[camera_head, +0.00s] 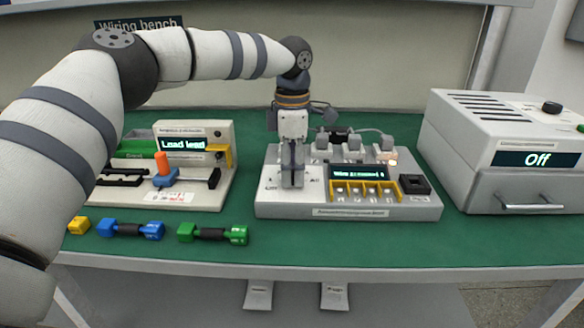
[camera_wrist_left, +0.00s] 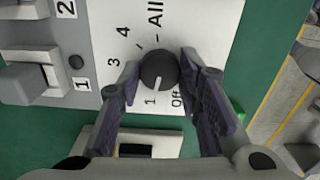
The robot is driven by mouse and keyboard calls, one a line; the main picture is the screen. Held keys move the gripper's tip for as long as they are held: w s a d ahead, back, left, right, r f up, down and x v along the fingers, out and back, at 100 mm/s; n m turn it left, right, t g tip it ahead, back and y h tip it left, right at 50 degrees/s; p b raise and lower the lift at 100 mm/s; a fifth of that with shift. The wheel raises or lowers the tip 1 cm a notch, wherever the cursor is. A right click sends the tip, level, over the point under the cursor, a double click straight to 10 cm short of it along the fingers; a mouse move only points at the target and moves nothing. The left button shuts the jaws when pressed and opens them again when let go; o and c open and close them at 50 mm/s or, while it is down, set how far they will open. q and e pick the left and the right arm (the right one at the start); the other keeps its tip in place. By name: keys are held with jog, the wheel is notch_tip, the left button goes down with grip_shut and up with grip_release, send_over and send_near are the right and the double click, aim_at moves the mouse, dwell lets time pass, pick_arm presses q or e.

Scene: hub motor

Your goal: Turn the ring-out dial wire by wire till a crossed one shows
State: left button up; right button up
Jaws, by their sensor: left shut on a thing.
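The ring-out dial is a round black knob (camera_wrist_left: 158,70) with a white pointer line, on a plate marked Off, 1, 3, 4 and All. The pointer is towards the 1. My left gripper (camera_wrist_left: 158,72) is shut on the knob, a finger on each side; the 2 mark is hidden. In the head view my left gripper (camera_head: 292,183) reaches down onto the left end of the grey tester (camera_head: 300,210) and hides the knob. My right gripper is not in view.
Several grey plugs (camera_head: 368,141) with cables stand along the tester's back. A crimping station (camera_head: 200,197) reading "Load lead" stands left. Blue (camera_head: 130,229) and green (camera_head: 212,233) leads lie in front. A grey drawer cabinet (camera_head: 520,185) reading "Off" stands right.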

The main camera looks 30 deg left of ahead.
aim_at(292, 174)
pick_arm(q)
jog(key=o, duration=1.2)
notch_tip(292, 174, up, 12)
dwell(1.4)
